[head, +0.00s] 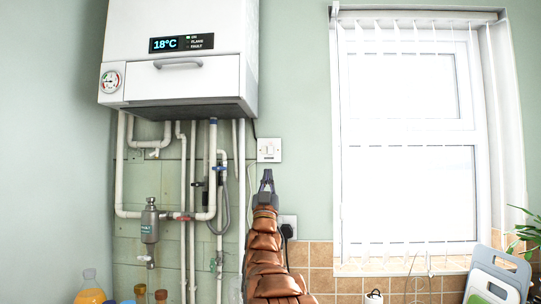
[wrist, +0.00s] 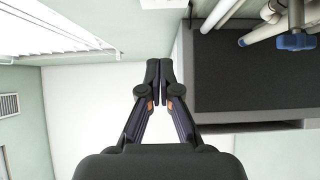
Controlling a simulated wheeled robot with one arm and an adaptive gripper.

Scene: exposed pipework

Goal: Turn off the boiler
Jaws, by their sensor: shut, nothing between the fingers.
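The white boiler (head: 180,50) hangs on the wall at the upper left in the head view. My gripper (head: 267,174) is shut and empty, just below the switch in the head view. In the wrist view my gripper (wrist: 159,64) has its fingertips together, left of the boiler's dark underside (wrist: 250,75). I cannot tell whether it touches the switch.
White pipes (head: 183,220) with valves run under the boiler. A grey filter (head: 150,225) hangs among them. A socket with a black plug (head: 287,230) is right of my arm. A window with blinds (head: 410,140) is at right. Bottles (head: 90,288) stand at lower left.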

